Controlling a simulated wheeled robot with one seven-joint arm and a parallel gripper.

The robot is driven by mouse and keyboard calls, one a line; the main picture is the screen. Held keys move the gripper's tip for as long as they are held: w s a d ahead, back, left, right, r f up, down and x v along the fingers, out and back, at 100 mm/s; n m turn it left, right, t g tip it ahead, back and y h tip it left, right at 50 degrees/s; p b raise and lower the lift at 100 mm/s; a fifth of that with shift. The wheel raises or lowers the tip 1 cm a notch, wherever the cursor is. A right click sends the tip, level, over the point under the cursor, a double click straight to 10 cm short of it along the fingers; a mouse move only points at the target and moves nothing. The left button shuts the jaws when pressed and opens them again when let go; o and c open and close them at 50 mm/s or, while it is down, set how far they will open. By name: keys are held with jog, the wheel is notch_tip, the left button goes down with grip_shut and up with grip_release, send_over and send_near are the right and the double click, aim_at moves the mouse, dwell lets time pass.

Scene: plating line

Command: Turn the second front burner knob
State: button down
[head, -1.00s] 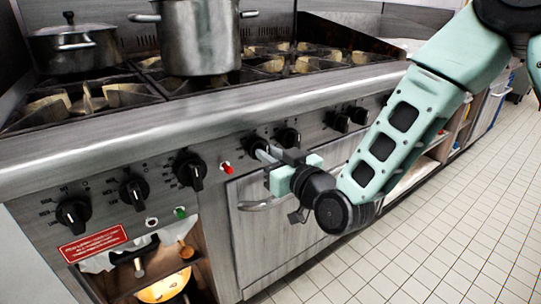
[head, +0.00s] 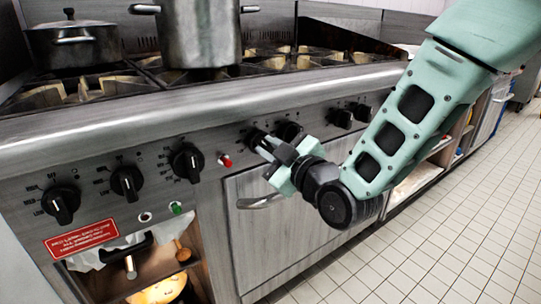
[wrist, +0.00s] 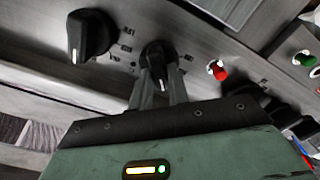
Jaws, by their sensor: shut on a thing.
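A row of black knobs with white pointer marks runs along the stove's front panel (head: 90,150). My gripper (head: 262,146) is at the knob just right of the red button. In the wrist view my gripper (wrist: 160,85) has its two fingers shut on the sides of this gripped knob (wrist: 156,54), with its white pointer showing between the fingertips. In the head view the gripped knob (head: 254,136) is partly hidden by my fingers. The neighbouring knob (head: 290,131) on its right is free; it shows large at the left of the wrist view (wrist: 90,35).
Three more knobs, including the near one (head: 187,162), are left of the red button (head: 225,160). An oven door with a handle (head: 262,201) lies below my gripper. Pots (head: 200,35) stand on the burners above. The tiled floor (head: 470,200) at right is clear.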

jog(key=shift+f+n+b, duration=0.1)
jog(key=shift+n+b, duration=0.2)
jog(key=shift+n, duration=0.3)
jog(key=c, duration=1.3)
grip_release()
jog(key=shift+c, duration=0.2)
jog(key=b+v, duration=1.2)
jog(key=shift+b, duration=0.3)
